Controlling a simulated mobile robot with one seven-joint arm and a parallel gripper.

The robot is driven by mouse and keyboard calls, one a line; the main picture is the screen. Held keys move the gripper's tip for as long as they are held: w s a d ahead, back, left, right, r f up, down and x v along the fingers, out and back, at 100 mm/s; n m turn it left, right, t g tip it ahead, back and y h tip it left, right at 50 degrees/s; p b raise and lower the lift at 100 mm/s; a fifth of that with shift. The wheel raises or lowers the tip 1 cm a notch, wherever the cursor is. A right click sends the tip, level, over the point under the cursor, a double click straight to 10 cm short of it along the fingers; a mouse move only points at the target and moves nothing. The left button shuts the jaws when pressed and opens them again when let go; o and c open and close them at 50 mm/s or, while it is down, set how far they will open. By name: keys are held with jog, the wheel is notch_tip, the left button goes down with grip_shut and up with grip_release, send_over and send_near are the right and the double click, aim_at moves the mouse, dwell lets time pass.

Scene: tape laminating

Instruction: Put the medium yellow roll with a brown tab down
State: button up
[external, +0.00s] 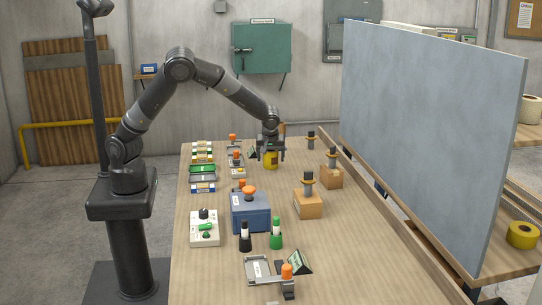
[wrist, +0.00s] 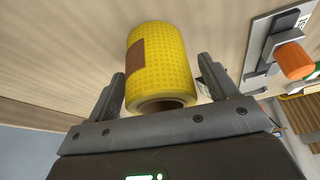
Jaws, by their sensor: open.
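The medium yellow roll (wrist: 170,70) has a brown tab (wrist: 137,58) on its side. It stands upright on the wooden table in the external view (external: 270,161), toward the far end. My gripper (wrist: 163,68) is open, with one finger on each side of the roll and a visible gap to each in the wrist view. In the external view my gripper (external: 271,153) is right above and around the roll and hides its top.
A tape dispenser with an orange knob (wrist: 295,60) is close to the right finger. Left of the roll are several stacked strips (external: 202,170); nearer are a blue box (external: 250,213) and wooden blocks (external: 308,205). A large grey panel (external: 430,130) stands along the right.

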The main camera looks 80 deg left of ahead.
jog(key=w+v, duration=0.1)
jog(key=v, duration=0.9)
jog(key=s+a+r+m+h, duration=0.2)
jog(key=s+r+m+h, duration=0.15)
jog(key=s+r, duration=0.4)
jog(key=s+d+r+m+t, duration=0.1)
jog(key=s+m, duration=0.5)
jog(key=s, duration=0.7)
jog(key=s+d+r+m+t+h, duration=0.1)
jog(key=s+r+m+t, duration=0.2)
jog(key=s, duration=1.1)
jog(key=r+m, duration=0.1)
jog(key=m, duration=0.2)
jog(key=shift+d+t, duration=0.25)
jog(key=shift+t, duration=0.15)
